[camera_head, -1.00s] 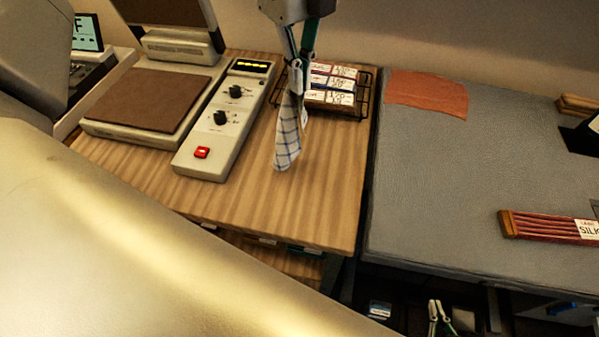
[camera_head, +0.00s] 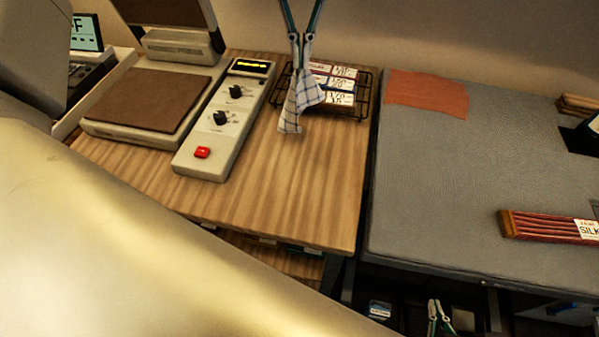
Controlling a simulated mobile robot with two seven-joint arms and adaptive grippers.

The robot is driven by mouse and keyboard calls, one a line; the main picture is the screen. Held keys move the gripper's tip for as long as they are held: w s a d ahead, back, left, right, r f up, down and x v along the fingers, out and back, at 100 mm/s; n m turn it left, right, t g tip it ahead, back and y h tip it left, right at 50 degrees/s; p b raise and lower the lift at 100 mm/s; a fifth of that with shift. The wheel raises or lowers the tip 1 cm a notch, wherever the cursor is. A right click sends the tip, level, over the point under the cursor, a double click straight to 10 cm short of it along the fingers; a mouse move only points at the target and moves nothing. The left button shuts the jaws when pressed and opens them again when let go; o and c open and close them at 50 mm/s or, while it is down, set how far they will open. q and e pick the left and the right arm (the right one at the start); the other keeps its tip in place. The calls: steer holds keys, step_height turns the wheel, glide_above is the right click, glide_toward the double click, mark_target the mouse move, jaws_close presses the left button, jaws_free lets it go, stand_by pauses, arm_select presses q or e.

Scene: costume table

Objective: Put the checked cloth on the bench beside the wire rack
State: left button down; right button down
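The checked cloth (camera_head: 291,112) is white with blue lines and hangs folded in the head view. My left gripper (camera_head: 301,42) points down with its fingers closed together on the cloth's upper end. The cloth hangs in front of the left part of the wire rack (camera_head: 366,98), over the wooden bench (camera_head: 290,195). Whether its lower end touches the bench cannot be told. The black rack holds several small labelled boxes (camera_head: 335,88) and is partly hidden by the cloth and fingers. My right gripper (camera_head: 436,305) shows at the bottom edge, low in front of the grey table, its fingertips close together and empty.
A control box (camera_head: 207,150) with knobs and a red button stands left of the cloth, beside a brown-topped press (camera_head: 140,105). The bench's front part is clear. On the grey table (camera_head: 440,170) lie an orange cloth (camera_head: 428,93) and a silk bundle (camera_head: 545,226).

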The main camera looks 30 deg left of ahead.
arm_select(q)
steer(key=w+a+m, duration=0.3)
steer(key=w+m, duration=0.4)
steer(key=m, duration=0.2)
steer(key=s+d+f, duration=0.3)
steer(key=s+f, duration=0.4)
steer(key=s, duration=0.1)
steer(key=s+d+f, duration=0.4)
steer(key=s+f, duration=0.3)
steer(key=s, duration=0.1)
steer(key=s+d+f, duration=0.4)
steer(key=s+f, duration=0.3)
steer(key=f, duration=0.1)
steer(key=shift+s, duration=0.4)
steer(key=c, duration=1.9)
jaws_free()
steer(key=shift+d, duration=0.1)
